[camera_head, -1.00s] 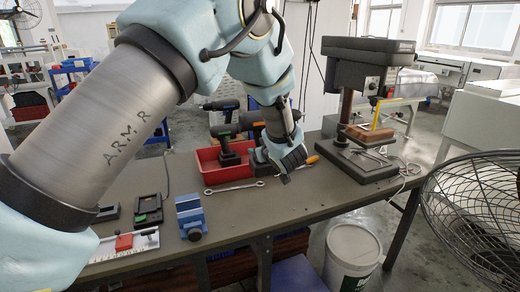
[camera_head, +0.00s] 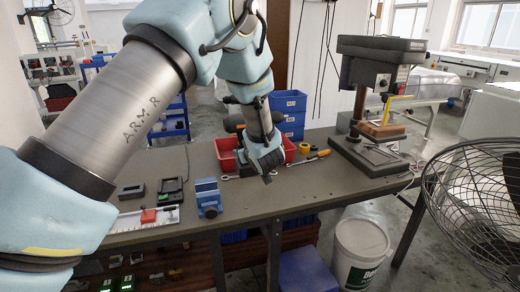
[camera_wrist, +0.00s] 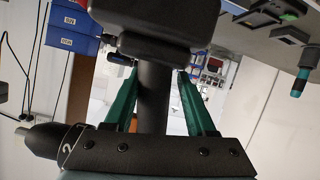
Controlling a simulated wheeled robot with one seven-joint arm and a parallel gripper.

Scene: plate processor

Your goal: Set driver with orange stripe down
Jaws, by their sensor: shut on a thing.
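My gripper (camera_wrist: 156,75) shows in the wrist view with its green fingers on both sides of the black handle of a driver (camera_wrist: 153,98). It is shut on that handle. The driver's dark battery block is at the top of that view and its chuck with a numbered ring is at the lower left. No orange stripe shows on the part I see. In the head view, my forearm and wrist come down over the bench around a red tray (camera_head: 227,156) and hide much of it. The fingers and their grip are hidden there.
On the bench (camera_head: 245,202) stand a blue vise (camera_head: 208,198), a black charger (camera_head: 172,190), a yellow tape roll (camera_head: 304,148), an orange-handled screwdriver (camera_head: 322,154) and a drill press (camera_head: 375,105). Blue bins (camera_head: 292,110) are behind. A fan (camera_head: 475,195) is at right. The front middle of the bench is clear.

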